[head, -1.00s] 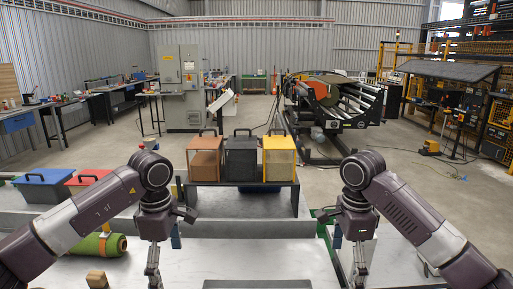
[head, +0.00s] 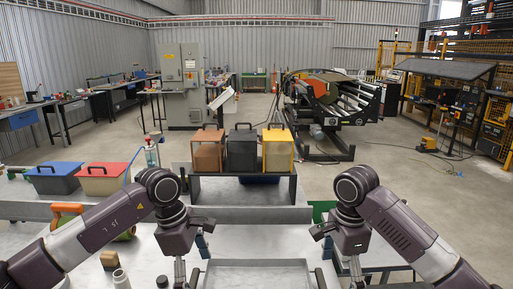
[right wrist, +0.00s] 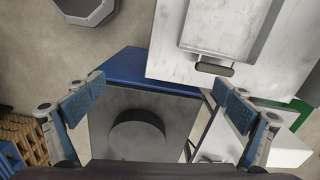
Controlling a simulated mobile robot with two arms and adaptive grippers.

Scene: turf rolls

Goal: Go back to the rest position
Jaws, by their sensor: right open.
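My left gripper (head: 180,272) hangs down over the left part of the grey worktop (head: 228,247) in the head view, its tips near the bottom edge. Whether its jaws are open or shut is not clear. My right gripper (head: 357,272) hangs on the right side, past the worktop's tray. In the right wrist view its two blue-padded fingers (right wrist: 157,108) stand wide apart with nothing between them. Below them is a dark grey surface with a dark round disc (right wrist: 137,138).
A shallow metal tray (head: 257,264) lies between my arms. Three boxes, orange (head: 208,157), black (head: 242,155) and yellow (head: 278,155), stand on a raised shelf. Blue (head: 53,179) and red (head: 103,179) lidded boxes, a green roll (head: 126,234) and a wooden block (head: 109,258) are at left.

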